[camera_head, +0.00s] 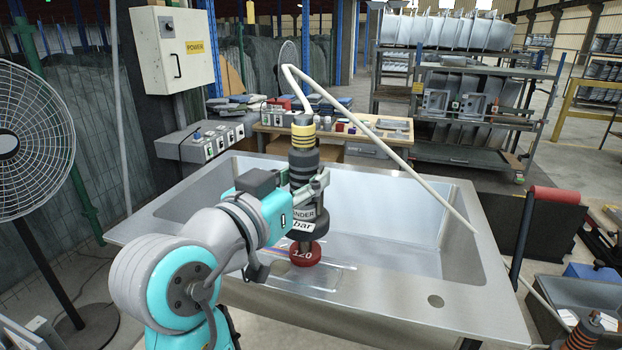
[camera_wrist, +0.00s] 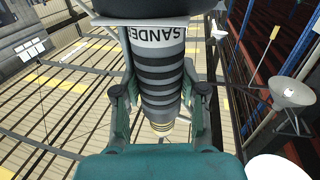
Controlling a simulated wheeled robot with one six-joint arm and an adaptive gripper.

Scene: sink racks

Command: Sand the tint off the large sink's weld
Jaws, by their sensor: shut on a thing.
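The large sink (camera_head: 464,262) is a wide bare steel basin with a flat front deck. A dark sander (camera_head: 302,163) with ribbed body, yellow bands and a "SANDER" label stands about upright over the front deck. Its red disc (camera_head: 306,254), marked 120, is at the deck; I cannot tell whether it touches. My gripper (camera_head: 312,190) is shut around the sander's body; in the wrist view the green fingers flank the ribbed grip (camera_wrist: 162,80). Thin lines and a faintly discoloured patch (camera_head: 322,281) show on the deck by the disc; the weld is partly hidden behind disc and arm.
A pale hose (camera_head: 372,134) runs from the sander's top across the sink to the right. A fan (camera_head: 30,140) stands left, a POWER box (camera_head: 174,50) behind. A workbench (camera_head: 350,131) and racks (camera_head: 475,110) stand behind the sink.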

